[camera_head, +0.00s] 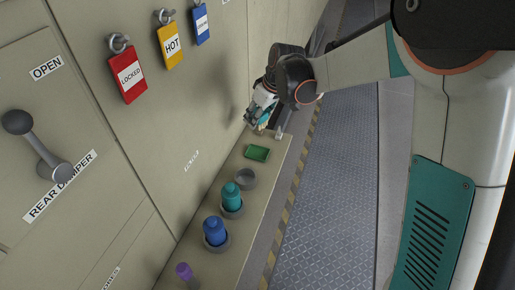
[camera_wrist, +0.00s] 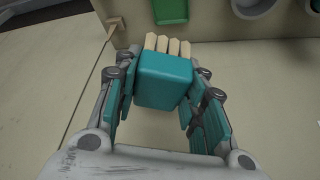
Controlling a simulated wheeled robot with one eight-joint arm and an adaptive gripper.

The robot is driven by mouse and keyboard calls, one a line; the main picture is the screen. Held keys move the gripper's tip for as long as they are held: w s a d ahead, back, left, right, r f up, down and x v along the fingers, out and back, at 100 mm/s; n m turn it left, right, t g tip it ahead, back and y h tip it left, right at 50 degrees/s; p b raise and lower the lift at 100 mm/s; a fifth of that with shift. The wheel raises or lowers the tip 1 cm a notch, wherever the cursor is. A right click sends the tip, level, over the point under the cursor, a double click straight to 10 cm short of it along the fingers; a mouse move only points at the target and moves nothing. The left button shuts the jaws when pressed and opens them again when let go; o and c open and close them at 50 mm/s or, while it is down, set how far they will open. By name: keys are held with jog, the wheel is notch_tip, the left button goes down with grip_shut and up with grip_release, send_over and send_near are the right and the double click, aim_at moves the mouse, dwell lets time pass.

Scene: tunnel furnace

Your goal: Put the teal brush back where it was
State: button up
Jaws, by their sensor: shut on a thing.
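The teal brush (camera_wrist: 163,82) is a teal block with pale bristles at its far end. It sits between the fingers of my gripper (camera_wrist: 158,90), which are shut on it. The bristles point away from the wrist, toward the ledge edge and green tray. In the head view my gripper (camera_head: 262,112) is by the wall, above the far end of the narrow ledge (camera_head: 228,262). The brush shows there only as a small teal patch, mostly hidden by the fingers. I cannot tell whether the brush touches any surface.
A green tray (camera_head: 257,153) lies on the ledge, nearer than my gripper. Closer still are an empty grey cup (camera_head: 246,179), a teal bottle (camera_head: 231,195), a blue bottle (camera_head: 214,231) and a purple item (camera_head: 184,271). Red, yellow and blue tags hang on the left wall.

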notch_tip(320, 180, down, 13)
jog(key=b, duration=0.3)
jog(key=shift+f, duration=0.15)
jog(key=shift+f+b, duration=0.2)
jog(key=shift+b, duration=0.2)
jog(key=o, duration=1)
